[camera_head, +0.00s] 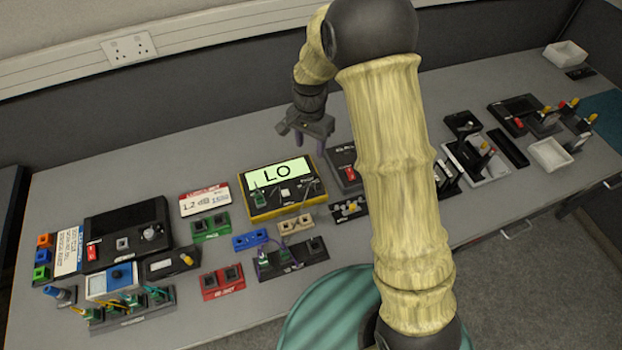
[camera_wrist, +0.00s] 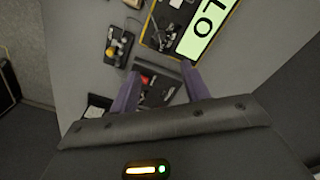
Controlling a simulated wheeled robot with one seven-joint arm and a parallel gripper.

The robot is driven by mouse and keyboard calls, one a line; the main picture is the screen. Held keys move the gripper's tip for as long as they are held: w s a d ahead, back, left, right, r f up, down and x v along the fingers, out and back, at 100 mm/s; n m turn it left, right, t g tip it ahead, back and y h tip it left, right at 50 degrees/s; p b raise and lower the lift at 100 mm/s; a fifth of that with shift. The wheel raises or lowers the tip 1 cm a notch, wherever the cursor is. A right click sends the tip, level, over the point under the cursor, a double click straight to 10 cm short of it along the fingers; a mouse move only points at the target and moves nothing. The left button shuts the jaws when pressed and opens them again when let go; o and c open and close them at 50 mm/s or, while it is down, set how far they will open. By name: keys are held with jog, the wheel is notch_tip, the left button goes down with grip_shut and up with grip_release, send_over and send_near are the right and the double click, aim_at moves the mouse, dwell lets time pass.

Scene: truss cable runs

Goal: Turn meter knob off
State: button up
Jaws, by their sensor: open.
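A yellow-edged meter (camera_head: 246,206) lies at the middle of the bench, its lit green screen (camera_head: 281,174) reading "LO". A small pale square part (camera_head: 285,193) and leads or probes sit on the dark face below the screen; I cannot tell which part is the knob. In the wrist view the meter's screen (camera_wrist: 207,28) shows at the top right, partly cut off. My gripper (camera_head: 309,145) hangs above the bench, behind and right of the meter, open and empty. Its two purple fingers (camera_wrist: 160,72) point toward a black box with a red switch (camera_wrist: 145,80), apart from the meter.
The black box (camera_head: 342,160) with a red switch stands right of the meter. A black unit with a round grey knob (camera_head: 150,233) is at the left. Green, blue, tan and red socket blocks (camera_head: 222,282) crowd the front. White trays (camera_head: 549,154) lie at the right. The back strip is clear.

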aim_at(310, 184)
jog(key=shift+f, duration=0.15)
notch_tip(310, 184, down, 17)
jog(key=p, duration=0.4)
jog(key=shift+f, duration=0.1)
jog(key=shift+c, duration=0.2)
jog(key=c, duration=1)
